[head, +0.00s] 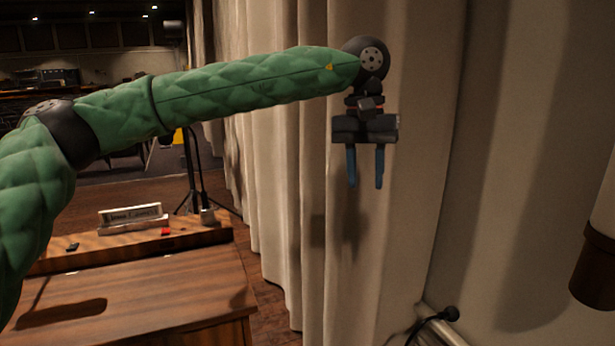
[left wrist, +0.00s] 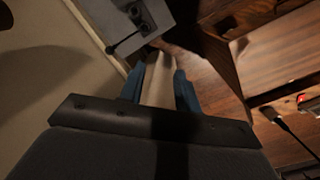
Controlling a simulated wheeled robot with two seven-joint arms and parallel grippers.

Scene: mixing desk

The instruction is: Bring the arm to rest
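My left arm, in a green quilted sleeve, reaches across the head view from the left. My left gripper (head: 365,183) hangs at its end with blue fingers pointing down, in front of the beige curtain. The fingers are apart with nothing between them. In the left wrist view the gripper (left wrist: 159,75) also shows its two blue fingers apart, with a pale strip of the background seen between them. My right gripper is in neither view.
A wooden desk (head: 140,285) stands at lower left, with a nameplate (head: 132,216) and a small red object (head: 166,231) on it. A tripod stand (head: 190,175) is behind it. The beige curtain (head: 285,180) hangs close behind the gripper. A microphone (left wrist: 271,114) shows in the left wrist view.

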